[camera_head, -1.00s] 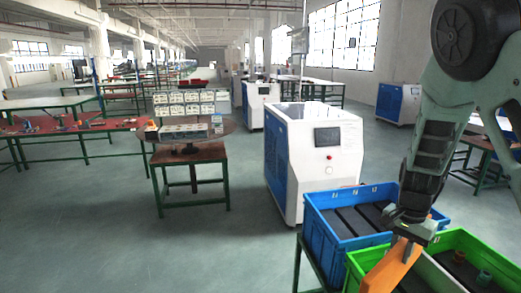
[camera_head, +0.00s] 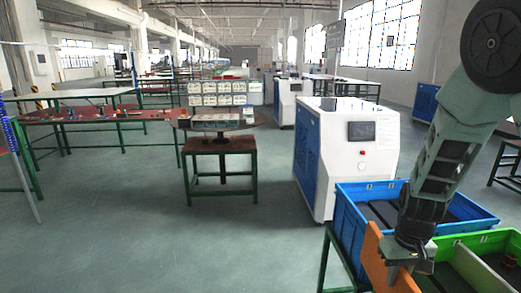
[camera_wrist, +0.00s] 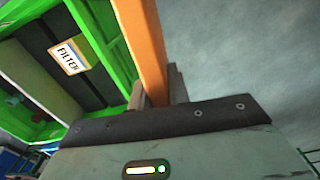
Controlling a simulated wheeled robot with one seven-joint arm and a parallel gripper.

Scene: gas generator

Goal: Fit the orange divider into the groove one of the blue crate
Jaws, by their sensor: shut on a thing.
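My gripper (camera_head: 408,252) is shut on the orange divider (camera_head: 374,258) at the lower right of the head view. In the wrist view the divider (camera_wrist: 141,45) stands out between the two fingers (camera_wrist: 155,92). The blue crate (camera_head: 348,217) is just behind the divider, with dark slots inside and small white labels on its far rim. My arm and the divider hide part of the crate, and I cannot make out groove one. The divider is apart from the crate's grooves, near its front side.
A green crate (camera_head: 484,238) stands in front of the blue one at the right; in the wrist view it (camera_wrist: 98,40) holds a part labelled FILTER (camera_wrist: 69,56). A white and blue machine (camera_head: 345,160) stands behind the blue crate.

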